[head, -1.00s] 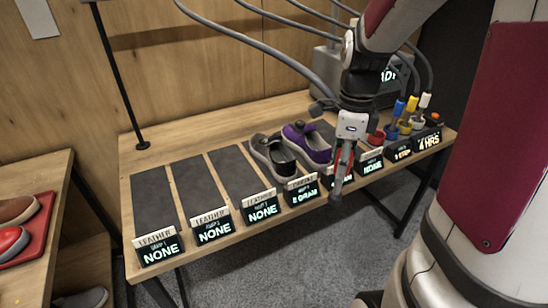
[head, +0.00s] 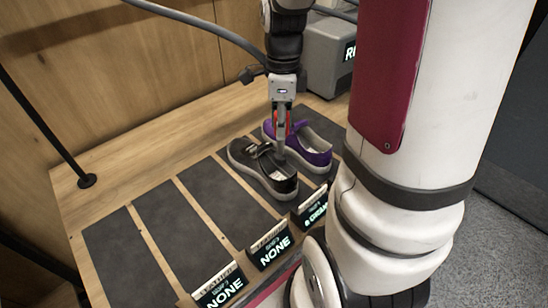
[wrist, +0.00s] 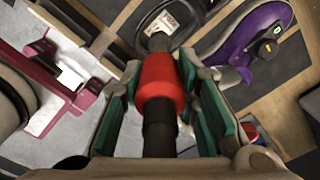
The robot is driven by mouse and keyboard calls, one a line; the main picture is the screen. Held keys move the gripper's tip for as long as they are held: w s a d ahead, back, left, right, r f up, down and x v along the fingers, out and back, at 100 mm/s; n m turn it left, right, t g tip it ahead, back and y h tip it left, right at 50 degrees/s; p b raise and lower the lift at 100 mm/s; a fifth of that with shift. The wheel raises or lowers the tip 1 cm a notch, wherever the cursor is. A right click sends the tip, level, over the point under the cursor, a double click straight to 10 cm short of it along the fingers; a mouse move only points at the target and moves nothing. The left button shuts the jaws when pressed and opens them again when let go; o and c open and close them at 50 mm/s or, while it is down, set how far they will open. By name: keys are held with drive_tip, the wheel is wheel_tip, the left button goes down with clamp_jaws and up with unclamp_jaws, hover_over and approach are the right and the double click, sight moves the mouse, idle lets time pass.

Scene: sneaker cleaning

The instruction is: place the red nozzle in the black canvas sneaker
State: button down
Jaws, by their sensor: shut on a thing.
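My gripper (head: 281,145) is shut on the red nozzle (wrist: 162,85), which shows in the wrist view between the green-lined fingers with its dark tip pointing away. In the head view the gripper points down over the opening of the black canvas sneaker (head: 262,177). The sneaker has a pale sole and rests on a dark mat strip on the bench.
A purple sneaker (head: 309,147) stands close on the right and also shows in the wrist view (wrist: 236,38). Empty dark mats (head: 171,225) lie to the left, with lit signs (head: 270,250) along the front edge. A grey machine (head: 328,58) stands behind.

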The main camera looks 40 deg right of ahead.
sight(281, 153)
wheel_tip(281, 153, down, 8)
drive_tip(key=shift+r, duration=0.1)
idle(0.4)
drive_tip(key=c, duration=1.2)
unclamp_jaws()
